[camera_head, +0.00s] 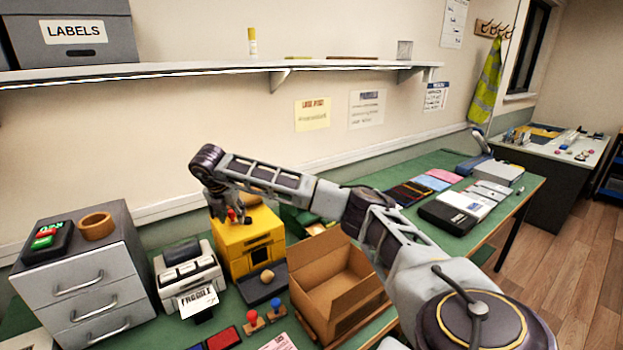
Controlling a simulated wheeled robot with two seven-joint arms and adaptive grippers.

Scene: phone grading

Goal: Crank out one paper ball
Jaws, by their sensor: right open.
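The yellow dispenser box (236,247) stands on the green table left of the open carton, with a dark opening in its front. A small red part (232,214) shows on its top, partly hidden by my gripper; I cannot make out the crank's shape. A tan ball (267,276) lies on the dark tray (258,293) in front of the box. My right gripper (226,212) is over the top of the box, pointing down at the red part, with its jaws open. Whether it touches the red part is unclear. My left gripper is out of view.
An open cardboard carton (318,270) stands right of the dispenser, under my right arm. A white label printer (187,272) and grey drawers (85,280) stand to its left. Red and blue-knobbed stamps (254,320) are in front. A shelf (200,71) runs above.

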